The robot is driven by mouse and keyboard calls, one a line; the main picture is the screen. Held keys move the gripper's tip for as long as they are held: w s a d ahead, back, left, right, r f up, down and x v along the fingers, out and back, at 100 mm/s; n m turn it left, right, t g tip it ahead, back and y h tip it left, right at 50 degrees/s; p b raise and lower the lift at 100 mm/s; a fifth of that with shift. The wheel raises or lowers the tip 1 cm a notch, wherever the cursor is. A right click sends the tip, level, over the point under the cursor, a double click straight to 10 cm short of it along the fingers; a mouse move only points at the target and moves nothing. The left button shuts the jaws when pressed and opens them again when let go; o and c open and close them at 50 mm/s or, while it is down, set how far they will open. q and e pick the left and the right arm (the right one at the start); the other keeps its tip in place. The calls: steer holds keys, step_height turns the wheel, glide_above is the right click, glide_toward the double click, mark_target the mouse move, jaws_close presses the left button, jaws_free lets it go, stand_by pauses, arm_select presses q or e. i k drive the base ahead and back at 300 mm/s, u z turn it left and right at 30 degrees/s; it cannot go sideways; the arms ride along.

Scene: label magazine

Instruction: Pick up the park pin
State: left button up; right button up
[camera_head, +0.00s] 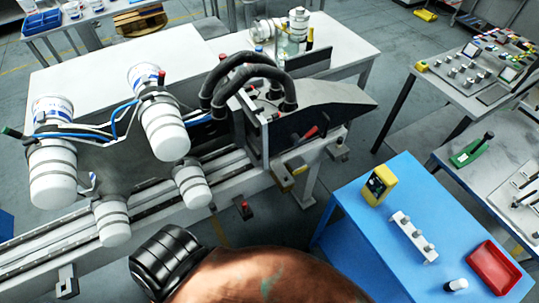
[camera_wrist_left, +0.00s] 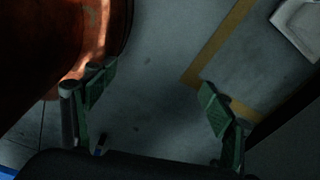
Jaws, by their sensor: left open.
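I cannot tell for sure which part is the park pin. A small red-topped dark piece (camera_head: 244,208) hangs at the front of the rail machine in the head view. A red handle (camera_head: 310,132) sits on the dark side of the same machine. My left gripper (camera_wrist_left: 158,92) shows in the left wrist view with its two green-padded fingers spread apart. Nothing is between them but grey floor seen beyond. The left gripper's fingers do not show in the head view. My right gripper is in neither view.
The rail machine (camera_head: 130,210) carries several white cylinders, with cables and black hoses above. A blue table (camera_head: 370,235) at the right holds a yellow device (camera_head: 379,185), a grey block with knobs (camera_head: 413,237) and a red tray (camera_head: 493,268). Floor separates the machine and table.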

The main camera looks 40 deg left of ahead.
mark_target(244, 204)
steer(key=u, duration=1.6)
steer(key=k, duration=0.55)
steer(key=z, duration=1)
